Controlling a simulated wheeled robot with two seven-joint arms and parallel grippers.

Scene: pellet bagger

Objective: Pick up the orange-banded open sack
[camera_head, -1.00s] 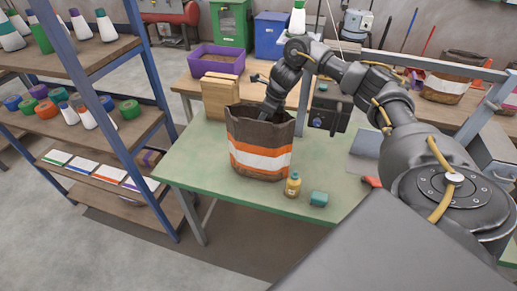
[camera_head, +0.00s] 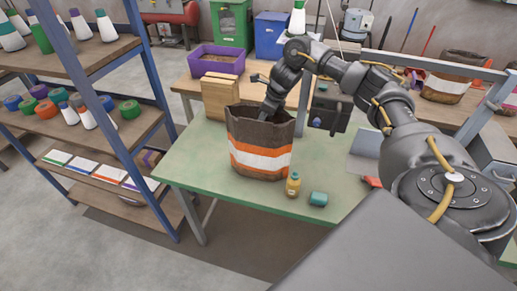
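The orange-banded open sack (camera_head: 260,155) stands upright on the green-topped table (camera_head: 195,160). It is dark brown with orange and white bands and its mouth is open at the top. My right arm comes in from the right, and its gripper (camera_head: 268,108) points down at the back of the sack's mouth. The fingertips are hidden by the sack's rim, so I cannot tell whether they are open, shut or gripping the sack. My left gripper is not in view.
A blue-framed shelf (camera_head: 130,120) is at the left. Another banded sack (camera_head: 447,88) is at the right rear.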

